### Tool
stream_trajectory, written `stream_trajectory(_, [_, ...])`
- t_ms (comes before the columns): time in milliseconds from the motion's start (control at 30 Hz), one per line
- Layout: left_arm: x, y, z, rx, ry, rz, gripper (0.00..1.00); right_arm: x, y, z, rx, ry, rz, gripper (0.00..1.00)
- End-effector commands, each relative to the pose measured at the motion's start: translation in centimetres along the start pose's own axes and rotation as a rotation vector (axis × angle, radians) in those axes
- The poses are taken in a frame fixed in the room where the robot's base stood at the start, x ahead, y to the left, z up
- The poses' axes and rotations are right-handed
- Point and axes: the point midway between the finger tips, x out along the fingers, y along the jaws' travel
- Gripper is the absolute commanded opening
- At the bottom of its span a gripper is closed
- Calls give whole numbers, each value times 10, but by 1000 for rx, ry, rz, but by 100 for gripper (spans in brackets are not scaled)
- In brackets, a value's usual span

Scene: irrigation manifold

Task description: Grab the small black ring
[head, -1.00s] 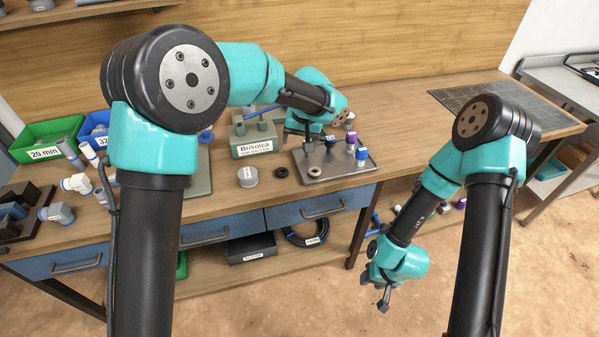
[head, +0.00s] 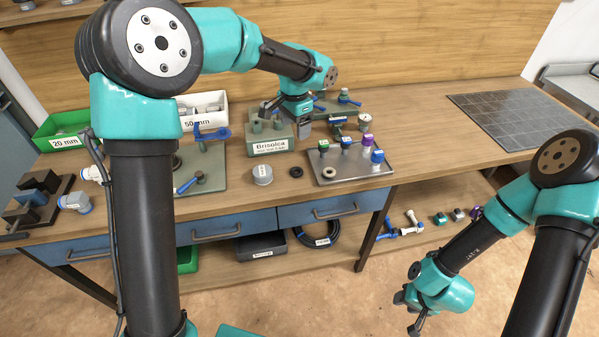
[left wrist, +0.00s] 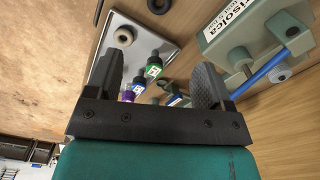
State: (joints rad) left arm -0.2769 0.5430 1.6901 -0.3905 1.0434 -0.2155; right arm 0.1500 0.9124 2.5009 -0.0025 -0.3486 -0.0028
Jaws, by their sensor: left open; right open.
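The small black ring (head: 296,171) lies flat on the bench between the grey round cap (head: 262,174) and the metal tray (head: 374,170). In the left wrist view the ring (left wrist: 158,5) is at the top edge, partly cut off. My left gripper (head: 287,120) is open and empty, above and behind the ring, by the green Brisolca block (head: 270,146). Its two fingers (left wrist: 160,85) are spread apart in the left wrist view. My right gripper (head: 409,312) is open and empty, low in front of the bench.
A beige ring (head: 329,171) and several capped fittings (head: 347,143) stand on the tray. A green plate with a blue-handled valve (head: 190,183) is left of the block. Blue drawers (head: 325,210) are below the bench edge. Bench space right of the tray is clear.

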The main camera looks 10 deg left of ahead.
Motion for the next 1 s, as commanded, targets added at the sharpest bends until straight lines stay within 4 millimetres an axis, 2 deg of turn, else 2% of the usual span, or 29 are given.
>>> stream_trajectory(167, [4, 0, 0, 0, -1, 0, 75, 0, 0, 0, 0, 0, 0, 43])
stream_trajectory(267, [14, 0, 0, 0, -2, 0, 75, 0, 0, 0, 0, 0, 0, 43])
stream_trajectory(800, [104, 0, 0, -1, -3, 0, 75, 0, 0, 0, 0, 0, 0, 43])
stream_trajectory(1000, [122, 0, -1, 0, 0, -1, 75, 0, 0, 0, 0, 0, 0, 43])
